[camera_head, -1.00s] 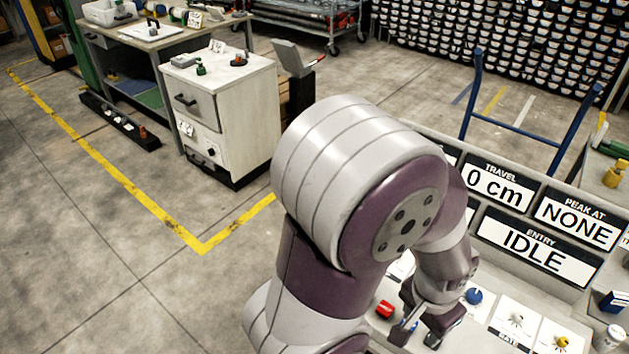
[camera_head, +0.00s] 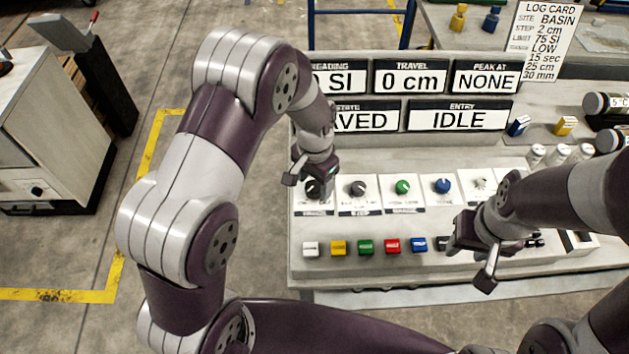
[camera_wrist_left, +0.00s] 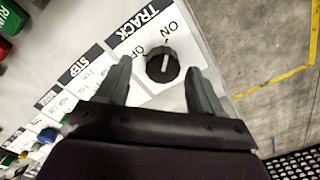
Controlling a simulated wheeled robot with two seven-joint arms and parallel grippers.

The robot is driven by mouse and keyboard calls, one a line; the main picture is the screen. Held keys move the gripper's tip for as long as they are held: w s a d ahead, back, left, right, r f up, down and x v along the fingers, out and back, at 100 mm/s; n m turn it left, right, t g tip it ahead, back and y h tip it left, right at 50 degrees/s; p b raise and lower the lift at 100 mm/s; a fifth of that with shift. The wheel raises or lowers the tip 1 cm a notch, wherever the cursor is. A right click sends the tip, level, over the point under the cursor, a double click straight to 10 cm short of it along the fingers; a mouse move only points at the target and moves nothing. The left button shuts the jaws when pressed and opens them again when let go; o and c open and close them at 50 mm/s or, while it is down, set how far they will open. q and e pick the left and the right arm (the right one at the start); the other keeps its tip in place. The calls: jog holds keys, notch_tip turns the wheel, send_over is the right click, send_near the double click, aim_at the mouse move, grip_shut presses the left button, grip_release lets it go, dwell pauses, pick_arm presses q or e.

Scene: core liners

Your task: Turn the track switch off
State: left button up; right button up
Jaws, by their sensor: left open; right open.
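The track switch is a black rotary knob (camera_wrist_left: 163,64) on a white plate labelled TRACK, with ON and a partly hidden OFF marked by it. Its white pointer line appears to point towards ON. In the head view the knob (camera_head: 315,189) is at the left end of the knob row, partly covered by my gripper. My left gripper (camera_head: 303,172) is open above it; in the left wrist view the fingers (camera_wrist_left: 160,92) stand on either side of the knob, seemingly not touching it. My right gripper (camera_head: 468,258) is open over the right part of the console.
To the right are the STEP knob (camera_head: 358,188), a green knob (camera_head: 402,187) and a blue knob (camera_head: 442,186). Several coloured buttons, including a red one (camera_head: 392,246), line the front. Display panels (camera_head: 411,78) stand behind. A white cabinet (camera_head: 50,135) is at left.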

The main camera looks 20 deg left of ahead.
pick_arm(q)
jog(key=shift+s+a+f, duration=0.1)
jog(key=shift+a+f, duration=0.25)
jog(key=shift+f, duration=0.35)
jog(key=shift+d, duration=0.15)
jog(key=shift+c, duration=0.7)
jog(key=c, duration=0.9)
pick_arm(e)
jog(key=shift+s+a+r, duration=0.1)
jog(key=shift+a+r, duration=0.05)
jog(key=shift+a, duration=0.1)
